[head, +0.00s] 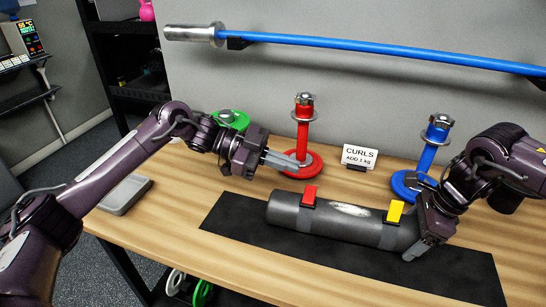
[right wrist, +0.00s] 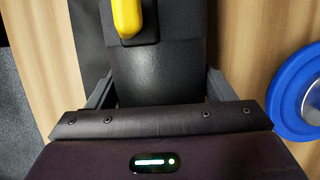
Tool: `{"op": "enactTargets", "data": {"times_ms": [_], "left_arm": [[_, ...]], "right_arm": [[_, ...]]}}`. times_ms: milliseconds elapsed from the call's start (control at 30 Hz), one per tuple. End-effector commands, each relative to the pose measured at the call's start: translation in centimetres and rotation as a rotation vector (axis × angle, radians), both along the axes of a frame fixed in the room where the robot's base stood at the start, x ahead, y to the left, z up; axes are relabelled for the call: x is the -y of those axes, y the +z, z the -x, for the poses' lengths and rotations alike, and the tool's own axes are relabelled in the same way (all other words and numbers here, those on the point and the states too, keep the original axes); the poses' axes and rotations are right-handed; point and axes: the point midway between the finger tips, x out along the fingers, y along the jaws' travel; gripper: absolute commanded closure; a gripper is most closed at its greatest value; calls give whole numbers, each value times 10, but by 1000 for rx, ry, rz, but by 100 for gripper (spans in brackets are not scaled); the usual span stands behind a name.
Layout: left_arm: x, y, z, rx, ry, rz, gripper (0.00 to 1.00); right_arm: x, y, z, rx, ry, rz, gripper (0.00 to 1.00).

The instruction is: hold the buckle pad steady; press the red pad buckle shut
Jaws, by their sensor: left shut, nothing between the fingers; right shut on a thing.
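The dark grey cylindrical pad (head: 347,225) lies lengthwise on a black mat (head: 245,222). Its red buckle (head: 309,195) stands up from the top near the left end. Its yellow buckle (head: 395,211) stands up near the right end and shows at the top of the right wrist view (right wrist: 127,17). My right gripper (head: 418,222) is shut on the pad's right end, one finger on each side. My left gripper (head: 290,161) is shut and empty, above and a little left of the red buckle, apart from it.
A red plate post (head: 304,130) stands behind my left gripper, and a blue plate post (head: 428,155) behind my right. A CURLS sign (head: 359,157) stands between them. A green plate (head: 232,120) and grey tray (head: 125,194) are at left. A blue bar (head: 370,48) hangs on the wall.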

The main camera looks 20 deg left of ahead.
Motion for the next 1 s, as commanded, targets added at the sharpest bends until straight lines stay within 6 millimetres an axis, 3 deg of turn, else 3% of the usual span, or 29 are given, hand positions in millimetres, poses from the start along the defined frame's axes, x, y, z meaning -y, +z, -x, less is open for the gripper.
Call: {"op": "enactTargets", "data": {"times_ms": [167, 433, 867, 1000], "left_arm": [[35, -11, -3, -2, -2, 2, 100], [31, -43, -10, -1, 1, 0, 100], [31, -48, -11, -5, 0, 0, 100], [31, -55, -15, -84, 0, 4, 100]], "right_arm": [[0, 0, 0, 1, -1, 0, 54], [0, 0, 0, 1, 0, 0, 54], [0, 0, 0, 0, 0, 0, 54], [0, 0, 0, 0, 0, 0, 54]]}}
